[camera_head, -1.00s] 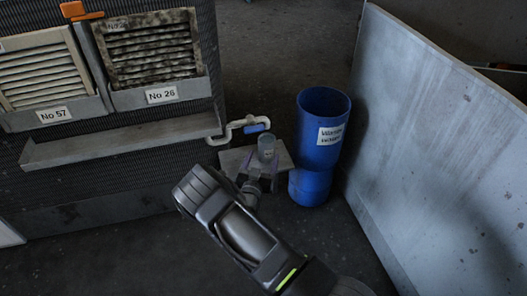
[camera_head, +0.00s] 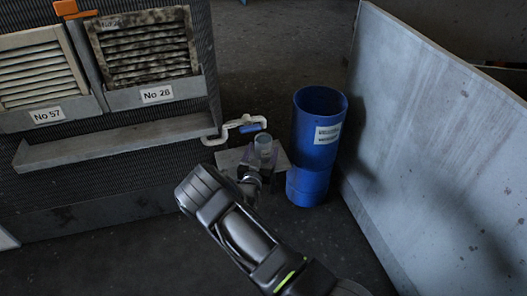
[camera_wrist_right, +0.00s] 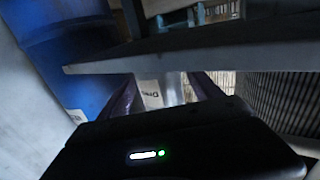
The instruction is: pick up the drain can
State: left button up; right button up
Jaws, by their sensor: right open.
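The drain can (camera_head: 264,145) is a small grey can standing on a small grey platform (camera_head: 229,158) below a pipe with a blue-handled valve. My right gripper (camera_head: 257,168) is open at the can's near side. In the right wrist view, the can (camera_wrist_right: 152,92), with a partly visible white label, shows between the two open fingers (camera_wrist_right: 168,95). Whether the fingers touch it I cannot tell. The platform's edge (camera_wrist_right: 100,69) crosses that view and hides part of the can. My left gripper is not in view.
The white pipe with its blue valve handle (camera_head: 250,128) is close behind the can. A tall blue bin (camera_head: 316,163) stands just right of the platform. A grey ledge (camera_head: 118,144) runs below the louvred filters at left. A large pale panel (camera_head: 430,145) bounds the right.

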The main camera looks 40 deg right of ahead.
jog(key=b+x, duration=0.1)
jog(key=x, duration=0.2)
jog(key=shift+w+d+f, duration=0.1)
jog(key=shift+w+d, duration=0.05)
jog(key=shift+d, duration=0.1)
jog(key=shift+w+d, duration=0.1)
jog(key=shift+d, duration=0.05)
jog(key=c, duration=1.5)
jog(key=shift+r, duration=0.25)
